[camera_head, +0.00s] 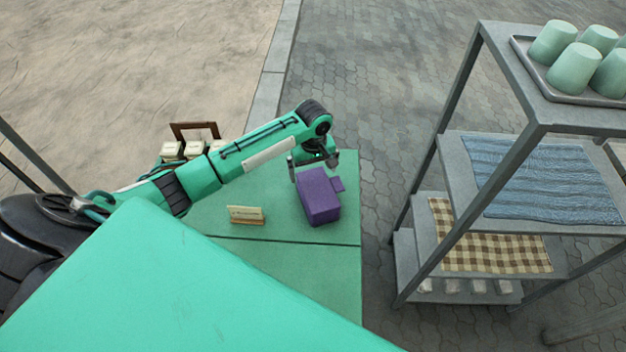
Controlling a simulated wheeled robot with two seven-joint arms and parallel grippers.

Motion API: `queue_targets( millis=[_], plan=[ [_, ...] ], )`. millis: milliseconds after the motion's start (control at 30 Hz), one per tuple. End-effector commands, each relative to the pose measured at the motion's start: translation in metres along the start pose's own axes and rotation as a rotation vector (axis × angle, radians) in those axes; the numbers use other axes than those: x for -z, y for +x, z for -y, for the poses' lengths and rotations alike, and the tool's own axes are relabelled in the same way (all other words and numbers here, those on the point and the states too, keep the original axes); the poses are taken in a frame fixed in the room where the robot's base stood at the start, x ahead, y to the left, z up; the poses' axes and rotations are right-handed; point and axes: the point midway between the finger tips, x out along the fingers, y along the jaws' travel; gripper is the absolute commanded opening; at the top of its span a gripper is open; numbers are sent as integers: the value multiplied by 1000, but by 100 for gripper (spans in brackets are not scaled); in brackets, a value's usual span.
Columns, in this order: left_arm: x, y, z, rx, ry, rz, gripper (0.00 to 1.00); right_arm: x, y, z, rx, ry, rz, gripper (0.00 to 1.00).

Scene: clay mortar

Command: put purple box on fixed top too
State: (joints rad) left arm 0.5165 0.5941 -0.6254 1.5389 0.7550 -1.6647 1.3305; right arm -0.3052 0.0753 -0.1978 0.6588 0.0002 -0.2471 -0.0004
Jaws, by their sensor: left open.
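A purple box (318,197) with a small tab at its right side stands on the green top (275,270). My left arm reaches in from the left, and its gripper (312,166) is at the far upper end of the purple box. The gripper's jaws are open, with a finger on the left by the box's far edge. The arm partly hides the far side of the box, so I cannot tell whether the fingers touch it. My right gripper is out of view.
A small cream sign (246,214) stands left of the box. A brown-handled carrier with cream blocks (172,151) is behind my arm. A grey shelf (545,112) at right holds pale green cups (575,68), a blue cloth (540,180) and a checked cloth (490,240).

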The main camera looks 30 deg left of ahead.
Motion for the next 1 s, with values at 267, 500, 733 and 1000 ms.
queue_targets(
  millis=[267,500,733,1000],
  plan=[
    [0,-44,0,0,1,0,100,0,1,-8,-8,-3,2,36],
    [0,-53,0,1,0,1,100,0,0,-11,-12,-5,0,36],
    [0,-52,0,1,0,1,100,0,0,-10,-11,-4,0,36],
    [0,-52,0,1,1,1,100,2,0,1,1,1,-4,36]
  ],
)
